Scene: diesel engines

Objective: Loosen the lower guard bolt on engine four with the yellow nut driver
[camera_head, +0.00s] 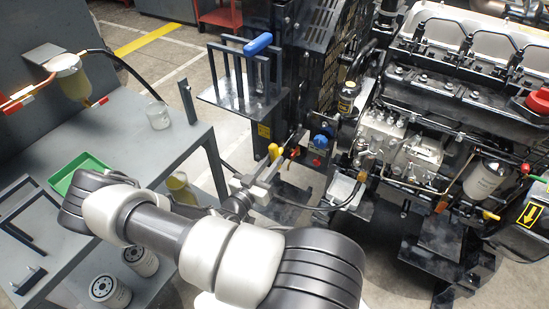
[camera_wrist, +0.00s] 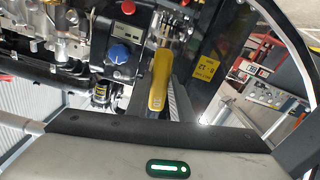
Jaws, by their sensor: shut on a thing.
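The yellow nut driver (camera_head: 274,152) is at the end of my outstretched arm, beside the engine's front. My gripper (camera_head: 271,170) is shut on it. In the wrist view the yellow handle (camera_wrist: 159,82) points up the picture, and its far end lies by small metal parts near the top. Whether it touches a bolt I cannot tell. The engine (camera_head: 425,110) fills the right of the head view. Its dark perforated guard (camera_head: 330,45) stands at its left end. The lower guard bolt cannot be made out, and no engine number shows.
A rack plate (camera_head: 225,98) with a blue-handled tool (camera_head: 258,43) stands above my gripper. A blue knob (camera_head: 320,142) and hoses are close to its right. A grey bench (camera_head: 130,125) at left bears a green tray (camera_head: 72,170) and a clear cup (camera_head: 158,116).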

